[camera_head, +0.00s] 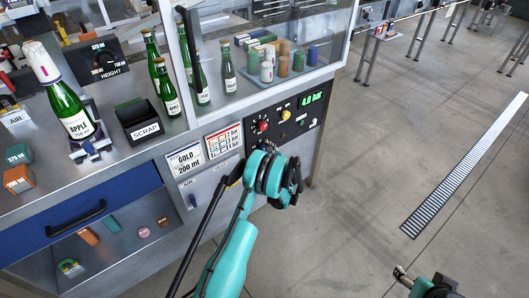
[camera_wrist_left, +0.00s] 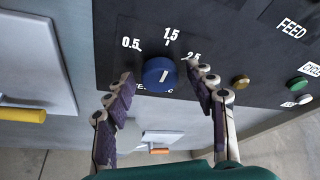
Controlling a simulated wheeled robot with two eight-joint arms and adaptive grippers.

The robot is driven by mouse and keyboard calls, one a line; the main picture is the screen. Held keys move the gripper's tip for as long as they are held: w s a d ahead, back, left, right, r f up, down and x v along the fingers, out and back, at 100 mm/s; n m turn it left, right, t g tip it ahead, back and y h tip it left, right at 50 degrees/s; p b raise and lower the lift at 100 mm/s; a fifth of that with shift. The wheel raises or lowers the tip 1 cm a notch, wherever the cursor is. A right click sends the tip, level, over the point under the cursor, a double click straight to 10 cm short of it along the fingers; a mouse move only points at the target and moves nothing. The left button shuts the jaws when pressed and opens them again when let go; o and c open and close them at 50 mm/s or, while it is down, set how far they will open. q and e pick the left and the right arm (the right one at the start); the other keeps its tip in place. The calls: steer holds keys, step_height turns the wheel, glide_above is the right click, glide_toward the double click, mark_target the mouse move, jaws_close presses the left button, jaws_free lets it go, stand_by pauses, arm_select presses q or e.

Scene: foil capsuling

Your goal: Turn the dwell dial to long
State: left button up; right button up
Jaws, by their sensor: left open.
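A blue round dial (camera_wrist_left: 160,74) with a white pointer line sits on a dark panel in the left wrist view. Its scale reads 0.5, 1.5 and about 2.5, and the pointer aims up near 1.5. The lettering below is partly hidden, so I cannot read its name. My left gripper (camera_wrist_left: 160,84) is open, with one finger on each side of the dial; I cannot tell whether they touch it. In the head view my left arm hides this dial and the fingertips. Part of my right gripper (camera_head: 403,276) shows at the bottom right; its jaw state is unclear.
Bottles stand on the bench to the left. A yellow-tipped handle (camera_wrist_left: 22,115) lies left of the dial.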

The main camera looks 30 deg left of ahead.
arm_select(q)
steer(key=c, duration=1.1)
steer(key=shift+c, duration=0.2)
steer(key=shift+m, duration=0.3)
steer(key=m+g+y, duration=0.1)
steer(key=m+g, duration=0.1)
steer(key=m, duration=0.1)
steer(key=m+g+y, duration=0.1)
steer(key=m+g, duration=0.2)
steer(key=m, duration=0.1)
steer(key=shift+w+d+m, duration=0.1)
steer(key=shift+w+m, duration=0.1)
steer(key=shift+m, duration=0.1)
steer(key=shift+g, duration=0.3)
steer(key=o, duration=1.1)
steer(key=shift+o, duration=0.2)
